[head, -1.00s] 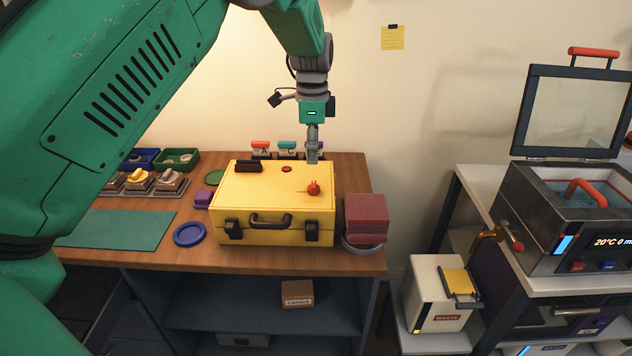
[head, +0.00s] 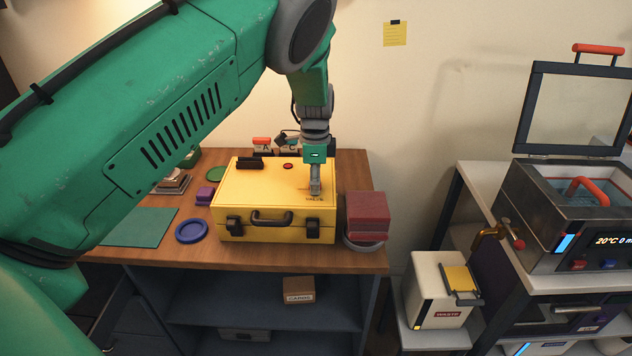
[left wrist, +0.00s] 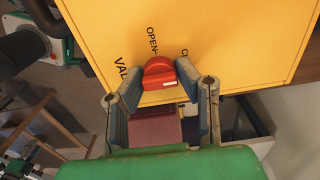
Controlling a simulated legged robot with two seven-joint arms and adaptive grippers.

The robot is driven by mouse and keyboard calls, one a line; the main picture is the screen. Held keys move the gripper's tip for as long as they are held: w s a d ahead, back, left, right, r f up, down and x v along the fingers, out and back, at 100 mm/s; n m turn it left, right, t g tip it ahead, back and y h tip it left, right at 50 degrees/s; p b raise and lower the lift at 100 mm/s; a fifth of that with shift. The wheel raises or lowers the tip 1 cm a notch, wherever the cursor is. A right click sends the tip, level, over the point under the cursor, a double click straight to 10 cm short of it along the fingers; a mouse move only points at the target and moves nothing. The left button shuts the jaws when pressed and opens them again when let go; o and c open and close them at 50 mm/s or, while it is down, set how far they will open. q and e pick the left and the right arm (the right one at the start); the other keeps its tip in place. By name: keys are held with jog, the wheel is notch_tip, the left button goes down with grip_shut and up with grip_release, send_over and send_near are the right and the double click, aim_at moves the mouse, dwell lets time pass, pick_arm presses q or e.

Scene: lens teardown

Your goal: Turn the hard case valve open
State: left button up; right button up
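The yellow hard case (head: 275,190) lies closed on the wooden bench, with its handle and latches facing me. Its red valve knob (left wrist: 158,73) shows in the left wrist view on the lid, beside the printed words "VALVE" and "OPEN" and a partly hidden "CL..." word. My left gripper (head: 315,192) points down over the valve and hides the knob in the head view. In the left wrist view my left gripper (left wrist: 157,72) is open, with a fingertip on each side of the knob and small gaps visible. My right gripper is out of view.
A dark red block (head: 367,212) in a grey dish stands close to the case's right side. A blue ring-like dish (head: 192,231) and a purple block (head: 205,194) lie to its left. Labelled holders stand behind it. A small red button (head: 288,166) is on the lid.

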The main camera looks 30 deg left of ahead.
pick_arm(q)
grip_shut()
jog(key=shift+r, duration=0.1)
jog(key=n+p, duration=0.1)
jog(key=n, duration=0.2)
jog(key=shift+w+r+n+p, duration=0.1)
jog(key=shift+n+p, duration=0.2)
jog(key=shift+p, duration=0.1)
jog(key=n+p, duration=0.1)
jog(key=n, duration=0.3)
jog(key=shift+n, duration=0.3)
jog(key=n+p, duration=0.1)
jog(key=n, duration=0.3)
jog(key=shift+a, duration=0.1)
jog(key=n, duration=0.5)
jog(key=shift+n, duration=0.3)
jog(key=shift+p, duration=0.3)
